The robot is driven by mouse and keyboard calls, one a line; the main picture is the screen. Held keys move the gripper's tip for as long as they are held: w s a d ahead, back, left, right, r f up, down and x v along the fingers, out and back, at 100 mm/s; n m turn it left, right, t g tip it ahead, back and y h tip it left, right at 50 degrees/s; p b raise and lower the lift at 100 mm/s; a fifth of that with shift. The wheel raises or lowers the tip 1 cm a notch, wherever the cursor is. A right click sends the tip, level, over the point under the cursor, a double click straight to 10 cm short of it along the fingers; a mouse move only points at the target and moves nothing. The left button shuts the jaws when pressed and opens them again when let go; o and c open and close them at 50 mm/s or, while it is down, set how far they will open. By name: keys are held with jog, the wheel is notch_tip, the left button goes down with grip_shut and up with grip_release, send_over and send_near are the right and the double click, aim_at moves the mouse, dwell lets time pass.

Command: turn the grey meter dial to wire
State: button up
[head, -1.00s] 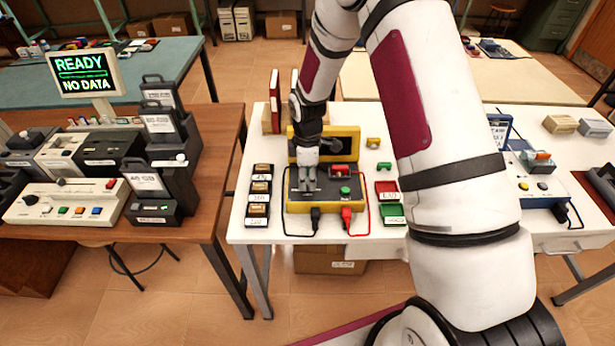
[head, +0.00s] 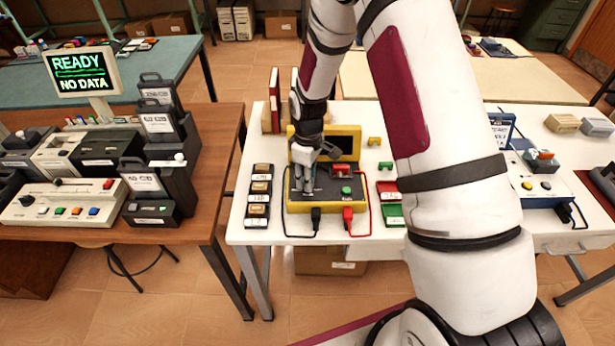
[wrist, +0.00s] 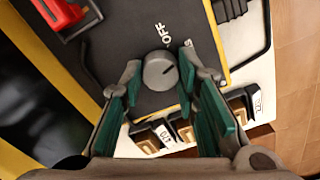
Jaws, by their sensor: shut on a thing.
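The yellow-cased meter (head: 330,208) lies open on the white table, with a dark panel. Its round grey dial (wrist: 160,70) shows in the wrist view with a short dark pointer mark on its right side. A white "OFF" label (wrist: 164,34) is on the panel close beside the dial. My gripper (wrist: 157,82) has its green-padded fingers on both sides of the dial and is shut on it. In the head view my gripper (head: 308,186) covers the dial on the left of the panel. I cannot read a "wire" label.
A red part (head: 341,172) and a green button (head: 346,190) are on the meter's panel right of my gripper. Black and red leads run from its front edge. Labelled blocks (head: 259,197) stand at its left, and red and green trays (head: 389,205) at its right.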

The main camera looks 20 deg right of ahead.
jog(key=m+b, duration=0.1)
jog(key=m, duration=1.1)
jog(key=shift+b, duration=0.3)
jog(key=shift+m, duration=0.4)
jog(key=o, duration=1.2)
jog(key=shift+c, duration=0.2)
jog(key=shift+r, duration=0.1)
notch_tip(320, 180, up, 12)
